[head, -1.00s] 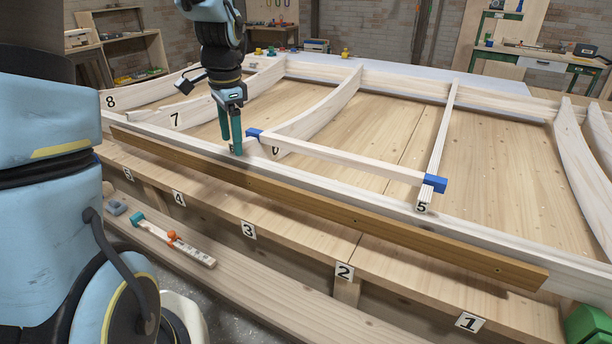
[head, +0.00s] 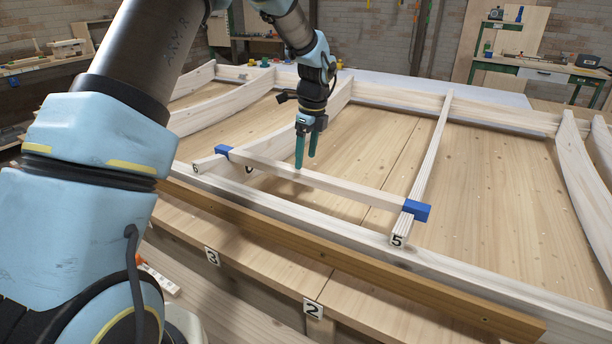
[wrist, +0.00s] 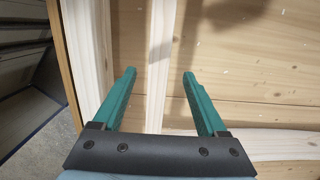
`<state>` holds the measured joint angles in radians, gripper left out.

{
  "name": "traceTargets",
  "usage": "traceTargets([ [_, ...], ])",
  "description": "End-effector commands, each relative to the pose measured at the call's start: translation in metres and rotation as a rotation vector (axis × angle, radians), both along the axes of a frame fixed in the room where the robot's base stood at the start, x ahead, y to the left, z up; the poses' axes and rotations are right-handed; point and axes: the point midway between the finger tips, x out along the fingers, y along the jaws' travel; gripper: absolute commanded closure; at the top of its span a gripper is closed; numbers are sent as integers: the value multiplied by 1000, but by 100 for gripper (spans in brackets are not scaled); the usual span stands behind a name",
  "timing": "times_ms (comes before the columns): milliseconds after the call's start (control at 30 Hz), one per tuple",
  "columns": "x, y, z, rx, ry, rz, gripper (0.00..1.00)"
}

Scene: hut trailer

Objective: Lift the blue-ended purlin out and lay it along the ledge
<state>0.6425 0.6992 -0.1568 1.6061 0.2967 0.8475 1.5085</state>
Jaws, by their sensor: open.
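The blue-ended purlin (head: 350,188) is a pale bar with a blue block at each end. It lies across rib 5 (head: 428,165) and the rib to its left, behind the front rail. My gripper (head: 305,162) is open, pointing down at the purlin's left half. In the wrist view the purlin (wrist: 162,40) runs between the two teal fingers (wrist: 160,73), with a gap on both sides. I cannot tell how far above it the tips are. The pale ledge (head: 262,265) with number tags runs along the front, below a brown board (head: 400,283).
The white front rail (head: 490,260) runs close beside the purlin. Curved ribs cross the wooden deck (head: 490,190) to left and right. A green-framed bench (head: 540,73) stands at the back right. The deck right of rib 5 is clear.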

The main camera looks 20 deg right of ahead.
Motion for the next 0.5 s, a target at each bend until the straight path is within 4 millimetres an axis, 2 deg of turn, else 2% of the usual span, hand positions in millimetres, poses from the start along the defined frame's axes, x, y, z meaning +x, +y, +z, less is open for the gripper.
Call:
traceTargets([
  [300,-3,-1,-41,2,3,0,25],
  [500,-2,-1,-46,-1,1,1,25],
])
